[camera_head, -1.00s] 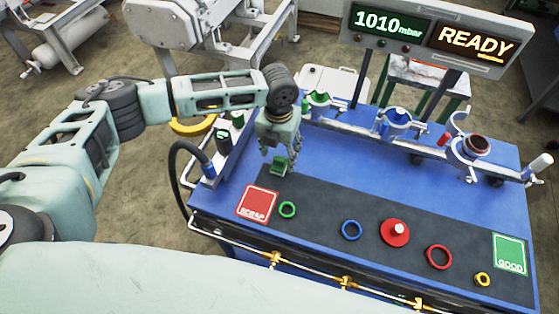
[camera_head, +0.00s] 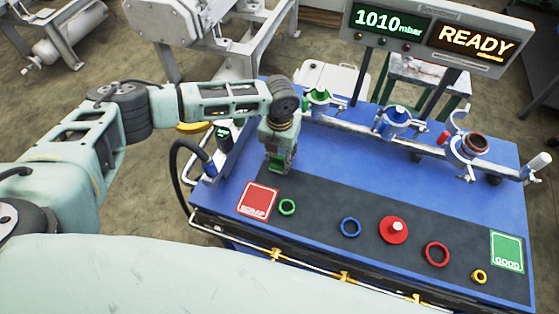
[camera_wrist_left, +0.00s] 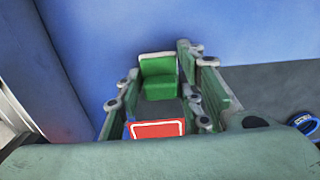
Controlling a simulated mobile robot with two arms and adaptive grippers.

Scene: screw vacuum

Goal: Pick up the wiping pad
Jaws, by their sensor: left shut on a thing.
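The wiping pad (camera_wrist_left: 160,78) is a small green block with a pale edge at its top. In the left wrist view it stands between the fingers of my left gripper (camera_wrist_left: 160,92). In the head view my left gripper (camera_head: 278,162) is low over the back left of the dark mat, just behind the red SCRAP square, and is shut on the pad. There the gripper mostly hides the pad, and I cannot tell whether it touches the surface. My right gripper is not in view.
The red SCRAP square (camera_head: 257,201) and a green ring (camera_head: 288,207) lie in front of my gripper. A blue ring (camera_head: 350,227), a red disc with a knob (camera_head: 394,229), other rings and the green GOOD square (camera_head: 506,252) lie right. Clamps on a pipe (camera_head: 345,126) stand behind.

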